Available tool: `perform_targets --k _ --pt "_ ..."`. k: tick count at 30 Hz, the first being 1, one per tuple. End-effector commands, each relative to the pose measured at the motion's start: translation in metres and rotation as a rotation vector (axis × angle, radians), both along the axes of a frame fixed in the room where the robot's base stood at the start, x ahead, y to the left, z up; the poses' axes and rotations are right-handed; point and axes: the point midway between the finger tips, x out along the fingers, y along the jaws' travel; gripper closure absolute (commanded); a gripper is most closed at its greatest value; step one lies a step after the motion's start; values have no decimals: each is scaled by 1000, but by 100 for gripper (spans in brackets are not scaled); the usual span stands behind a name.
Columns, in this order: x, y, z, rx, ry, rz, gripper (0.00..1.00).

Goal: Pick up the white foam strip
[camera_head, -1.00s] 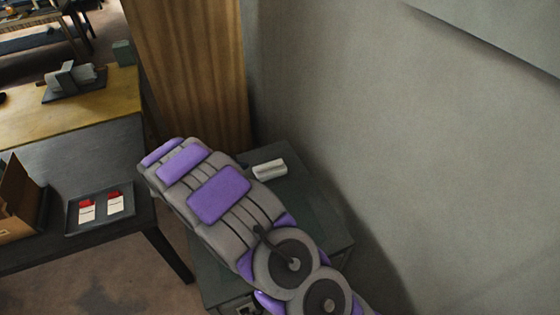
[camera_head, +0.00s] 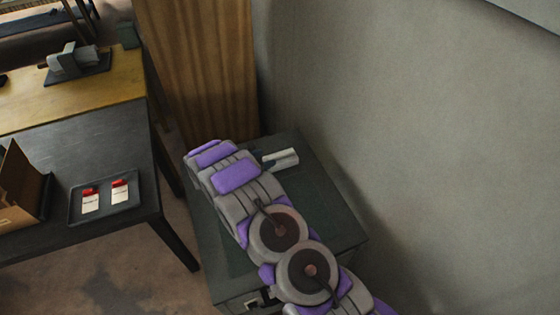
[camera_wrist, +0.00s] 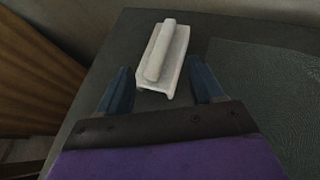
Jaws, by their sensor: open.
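The white foam strip (camera_wrist: 160,52) lies on top of a white block or holder (camera_wrist: 178,62) on the dark cabinet top. In the head view a white piece (camera_head: 283,159) shows just right of my arm's end, too small to tell strip from holder. My gripper (camera_wrist: 160,85) is open, with its two dark blue fingers apart and nothing between them at the tips. The near end of the white holder lies just ahead of the gap between the fingers. In the head view my arm hides most of the gripper.
The dark cabinet (camera_head: 325,205) stands beside a grey wall (camera_head: 400,130) and a wooden panel (camera_head: 195,70). A dark table (camera_head: 90,155) at left holds a black tray (camera_head: 103,215) with two red-and-white items and a cardboard box (camera_head: 20,190).

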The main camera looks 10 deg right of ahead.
Motion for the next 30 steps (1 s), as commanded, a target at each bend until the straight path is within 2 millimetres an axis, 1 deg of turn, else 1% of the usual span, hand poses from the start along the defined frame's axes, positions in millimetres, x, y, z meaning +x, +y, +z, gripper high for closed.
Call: perform_targets --k 1,4,10,14,17,21,24,30 --pt "3 -7 -6 0 0 -3 34" --pt "10 -15 -10 0 0 -1 34" --pt "15 -22 -12 1 -1 -1 34" --pt "19 -26 -18 3 -4 -2 34" --pt "26 -33 -25 3 -4 -2 34" --pt "35 -47 -36 2 -1 -1 34" --pt "40 -55 -40 2 -1 -1 34" --pt "41 -56 -38 1 -2 0 34"
